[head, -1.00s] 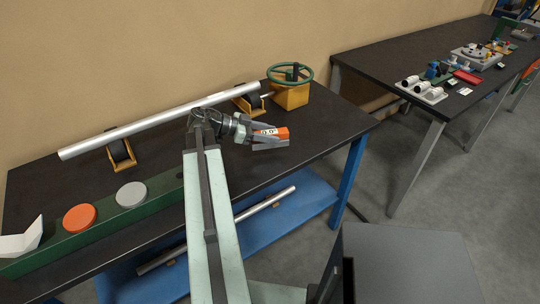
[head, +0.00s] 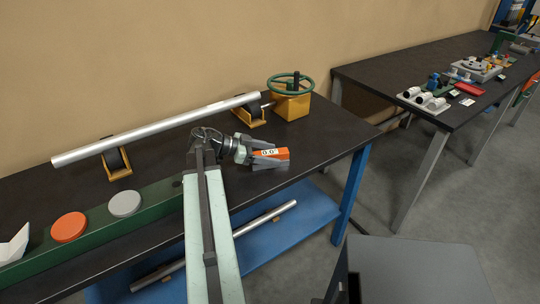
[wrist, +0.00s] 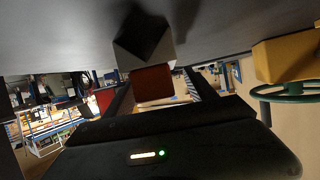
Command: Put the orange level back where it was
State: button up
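The orange level (head: 283,154), with a small white display that seems to read 0.0°, is in my gripper (head: 276,154). The grey fingers lie along two opposite sides of it, over the right part of the near bench. In the wrist view the level shows as a red-brown block (wrist: 153,84) between the dark fingers. I cannot tell whether its underside touches the bench top. A long silver pipe (head: 160,129) rests on two yellow roller stands behind my arm. A yellow box with a green handwheel (head: 291,105) stands at its right end.
The near bench's black top (head: 325,135) is clear right of my gripper. A green rail (head: 100,230) with an orange disc (head: 69,227) and a grey disc (head: 125,203) runs along the left front. Another pipe (head: 250,226) lies on the blue lower shelf. A second bench (head: 390,80) stands right.

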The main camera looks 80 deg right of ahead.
jog(key=shift+r, duration=0.2)
jog(key=p+v, duration=0.4)
jog(key=v, duration=0.7)
jog(key=shift+w+r+p, duration=0.15)
jog(key=shift+p, duration=0.25)
jog(key=shift+w+a, duration=0.2)
jog(key=shift+w, duration=0.1)
